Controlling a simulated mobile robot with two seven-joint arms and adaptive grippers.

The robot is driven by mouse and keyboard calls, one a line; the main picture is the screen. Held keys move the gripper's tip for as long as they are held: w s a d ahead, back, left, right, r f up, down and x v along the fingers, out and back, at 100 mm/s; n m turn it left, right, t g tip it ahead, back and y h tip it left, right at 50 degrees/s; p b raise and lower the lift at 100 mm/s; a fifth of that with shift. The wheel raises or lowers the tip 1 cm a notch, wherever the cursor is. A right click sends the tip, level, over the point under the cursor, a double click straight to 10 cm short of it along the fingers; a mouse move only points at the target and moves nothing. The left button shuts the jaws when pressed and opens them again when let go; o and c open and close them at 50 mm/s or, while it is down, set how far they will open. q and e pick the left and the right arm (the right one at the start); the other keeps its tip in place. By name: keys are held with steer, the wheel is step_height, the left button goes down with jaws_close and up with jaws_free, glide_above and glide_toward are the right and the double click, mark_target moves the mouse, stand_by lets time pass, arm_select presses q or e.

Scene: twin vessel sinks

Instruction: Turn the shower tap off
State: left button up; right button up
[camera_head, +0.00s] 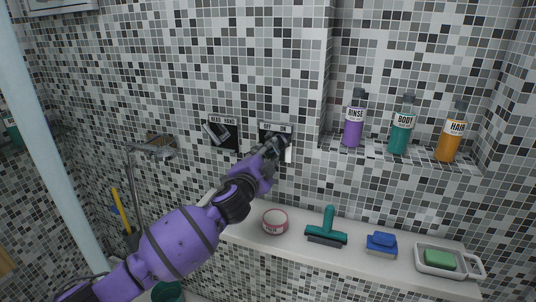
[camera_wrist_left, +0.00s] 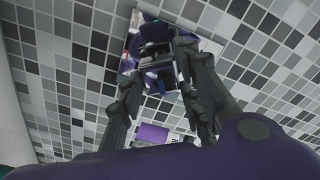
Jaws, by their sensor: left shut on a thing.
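The shower tap's wall plate (camera_head: 268,128) is on the mosaic wall in the head view, with a label strip along its top that is too small to read surely. My left gripper (camera_head: 279,143) reaches up to this plate and covers most of the tap handle; a pale piece (camera_head: 289,155) shows just below the fingers. In the left wrist view the shiny plate (camera_wrist_left: 207,45) is ahead, with the dark tap handle (camera_wrist_left: 156,50) between the fingers of my left gripper (camera_wrist_left: 160,68). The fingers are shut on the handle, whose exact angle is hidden. My right gripper is not in view.
A second plate (camera_head: 225,119) labelled HEAD and HAND is left of the tap. A hand shower (camera_head: 152,149) hangs further left. Bottles (camera_head: 353,125) stand in the niche at right. A tin (camera_head: 275,221), squeegee (camera_head: 327,228), sponge (camera_head: 381,244) and soap dish (camera_head: 478,268) are on the ledge below.

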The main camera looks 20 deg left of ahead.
arm_select(q)
steer(key=shift+r+n, duration=0.1)
steer(key=shift+n, duration=0.8)
steer(key=shift+n+p, duration=0.55)
steer(key=shift+n, duration=0.45)
steer(key=n+p, duration=0.2)
steer(key=n, duration=0.3)
steer(key=shift+r, duration=0.15)
steer(key=shift+n, duration=0.9)
steer(key=shift+n+p, duration=0.3)
steer(key=shift+p, duration=0.05)
